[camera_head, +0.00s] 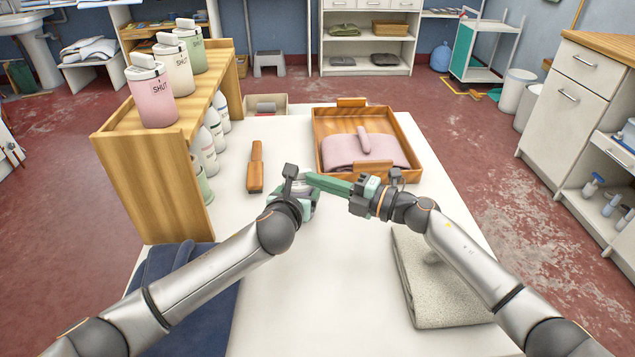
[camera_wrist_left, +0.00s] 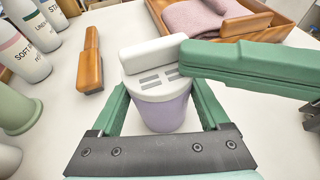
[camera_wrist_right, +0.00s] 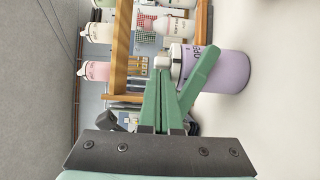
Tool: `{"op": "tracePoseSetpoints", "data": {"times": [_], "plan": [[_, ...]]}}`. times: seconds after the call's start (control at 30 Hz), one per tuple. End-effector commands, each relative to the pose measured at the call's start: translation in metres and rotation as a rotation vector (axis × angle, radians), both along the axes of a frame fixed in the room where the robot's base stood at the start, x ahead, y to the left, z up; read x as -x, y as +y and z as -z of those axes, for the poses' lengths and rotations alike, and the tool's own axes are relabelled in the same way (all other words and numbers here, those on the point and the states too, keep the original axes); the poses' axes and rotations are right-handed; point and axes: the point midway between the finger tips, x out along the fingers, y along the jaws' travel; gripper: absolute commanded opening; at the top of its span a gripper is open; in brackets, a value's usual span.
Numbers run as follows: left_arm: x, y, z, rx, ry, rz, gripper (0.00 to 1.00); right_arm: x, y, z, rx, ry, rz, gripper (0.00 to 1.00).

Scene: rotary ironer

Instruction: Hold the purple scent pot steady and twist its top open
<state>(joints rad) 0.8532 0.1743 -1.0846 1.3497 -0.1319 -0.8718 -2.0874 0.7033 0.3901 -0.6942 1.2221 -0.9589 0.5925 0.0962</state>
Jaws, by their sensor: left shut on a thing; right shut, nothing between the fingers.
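The purple scent pot (camera_wrist_left: 165,113) stands upright on the white table, with a slotted white lid and a raised white bar (camera_wrist_left: 153,53) across its top. My left gripper (camera_head: 299,190) is shut around the pot's body, one finger on each side in the left wrist view. My right gripper (camera_head: 312,178) is shut and empty. Its green fingertips are right beside one end of the bar in the left wrist view; I cannot tell if they touch it. The right wrist view shows the pot (camera_wrist_right: 228,72) lying sideways in the picture. In the head view the grippers mostly hide it.
A wooden shelf (camera_head: 165,135) with pink, cream and green bottles stands at the left. A wooden tray (camera_head: 403,146) with folded pink cloth lies behind the grippers. A wooden-handled tool (camera_head: 256,167) lies behind left. Grey (camera_head: 437,280) and blue (camera_head: 205,325) cloths lie in front.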

Motion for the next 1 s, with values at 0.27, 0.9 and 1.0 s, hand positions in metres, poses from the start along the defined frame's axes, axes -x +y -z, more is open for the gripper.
{"op": "tracePoseSetpoints", "data": {"times": [0.27, 0.9, 1.0], "plan": [[0.0, 0.0, 0.0, 0.0, 0.0, -0.001, 0.12, -0.012, -0.006, 0.0, 0.002, -0.001, 0.003, 0.0], [0.001, -0.002, 0.0, 0.001, -0.001, 0.005, 0.12, -0.032, -0.009, 0.0, 0.001, -0.001, 0.003, 0.0], [0.001, -0.003, 0.0, 0.001, -0.001, 0.007, 0.12, -0.033, -0.009, -0.001, 0.0, -0.001, 0.003, 0.0]]}}
